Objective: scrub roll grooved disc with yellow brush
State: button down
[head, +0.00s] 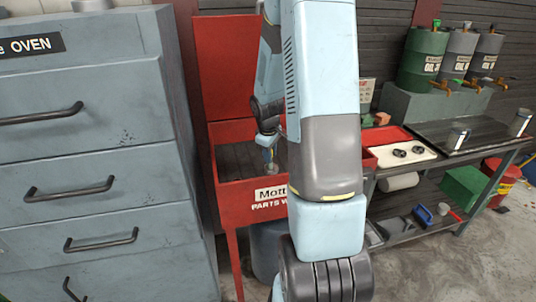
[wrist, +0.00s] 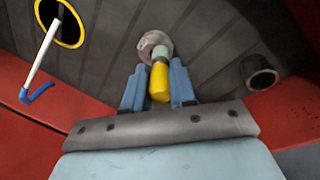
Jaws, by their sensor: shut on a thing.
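My gripper (head: 268,141) reaches down into the red parts washer (head: 224,190). In the wrist view its two blue fingers (wrist: 159,88) are shut on the yellow brush (wrist: 159,84), whose pale green-grey end points away from me. A round, pinkish-grey disc (wrist: 149,41) shows at that end, over the dark slatted floor of the washer. Grooves cannot be made out, and I cannot tell whether brush and disc touch. In the head view a small grey piece shows below my gripper; much of the basin is hidden by my arm.
In the wrist view, a yellow-rimmed opening (wrist: 79,36) with a white, blue-hooked stick (wrist: 42,60) is upper left, and a dark short tube (wrist: 262,78) right. In the head view, the oven cabinet (head: 95,150) stands left; a white tray (head: 384,161) with dark round parts is right.

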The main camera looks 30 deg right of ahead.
jog(key=shift+s+d, duration=0.15)
jog(key=shift+d, duration=0.15)
jog(key=shift+w+a, duration=0.3)
jog(key=shift+a, duration=0.6)
jog(key=shift+s+d, duration=0.2)
jog(key=shift+d, duration=0.5)
dwell(1.1)
jog(key=shift+a, duration=0.1)
jog(key=shift+w+a, duration=0.25)
jog(key=shift+a, duration=0.4)
